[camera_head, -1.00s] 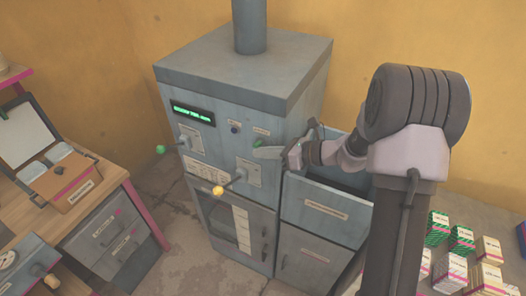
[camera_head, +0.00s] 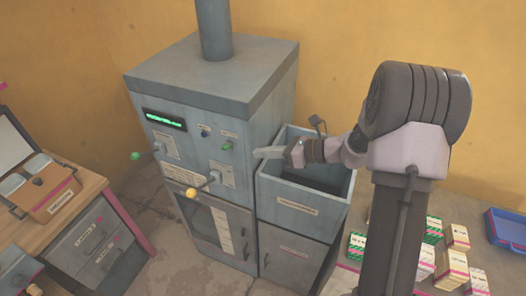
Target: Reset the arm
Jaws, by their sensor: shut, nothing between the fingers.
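My gripper (camera_head: 268,153) is at the end of my arm, which reaches in from the right. Its fingers are shut and empty. It hangs in front of the right side of the grey press (camera_head: 225,110), over the near left edge of an open grey bin (camera_head: 300,209). The fingers point left toward the press's front panel. A green button (camera_head: 227,145) shows on the panel just left of the fingertips, and the gripper looks apart from it.
The press has a green-knobbed lever (camera_head: 136,156) and a yellow-knobbed lever (camera_head: 191,193) sticking out. A wooden desk (camera_head: 62,220) stands at left. Several small boxes (camera_head: 452,262) and a blue tray (camera_head: 508,228) lie at lower right.

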